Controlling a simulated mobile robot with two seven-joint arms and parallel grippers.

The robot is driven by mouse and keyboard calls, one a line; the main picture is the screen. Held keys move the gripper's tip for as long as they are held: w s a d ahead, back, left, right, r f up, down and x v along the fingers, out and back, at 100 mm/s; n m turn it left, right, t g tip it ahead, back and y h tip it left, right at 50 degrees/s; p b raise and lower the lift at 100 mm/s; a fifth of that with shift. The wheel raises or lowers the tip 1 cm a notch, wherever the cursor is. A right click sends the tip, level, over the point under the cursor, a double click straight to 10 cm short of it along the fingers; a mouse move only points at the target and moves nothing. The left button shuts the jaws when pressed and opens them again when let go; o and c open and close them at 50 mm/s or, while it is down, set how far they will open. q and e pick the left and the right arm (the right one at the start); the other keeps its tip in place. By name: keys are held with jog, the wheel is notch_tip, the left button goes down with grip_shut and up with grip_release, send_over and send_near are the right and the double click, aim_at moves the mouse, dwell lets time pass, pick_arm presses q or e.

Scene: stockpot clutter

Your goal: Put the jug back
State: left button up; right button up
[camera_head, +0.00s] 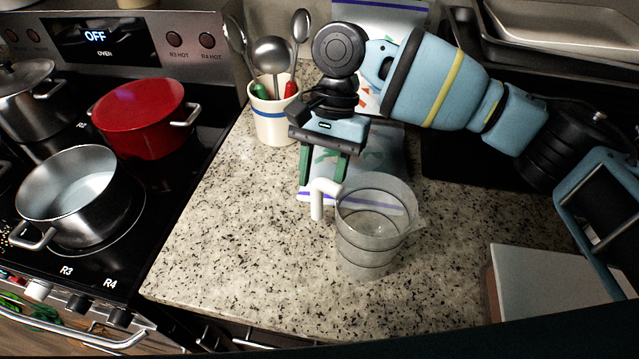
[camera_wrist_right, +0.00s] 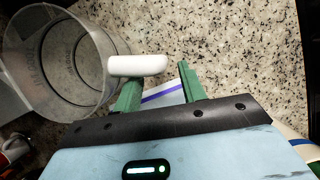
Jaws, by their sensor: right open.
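The jug (camera_head: 372,240) is clear, with dark bands and a white handle (camera_head: 322,188) on its left side. It stands upright on the speckled counter and looks empty. My right gripper (camera_head: 322,176) is open, with its green fingers pointing down by the handle. In the right wrist view the jug (camera_wrist_right: 62,60) is at upper left. There the white handle (camera_wrist_right: 138,66) crosses in front of the left finger's tip, and the right finger (camera_wrist_right: 190,82) is clear of it. I cannot tell whether they touch. My left gripper is not in view.
A cream utensil crock (camera_head: 270,122) stands behind left. A purple-striped plastic bag (camera_head: 388,150) lies behind the jug. A white board (camera_head: 550,280) is at right. The stove holds a red pot (camera_head: 140,118) and steel pots (camera_head: 72,195). The counter's front left is clear.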

jog(key=v, duration=0.9)
jog(key=shift+r, duration=0.3)
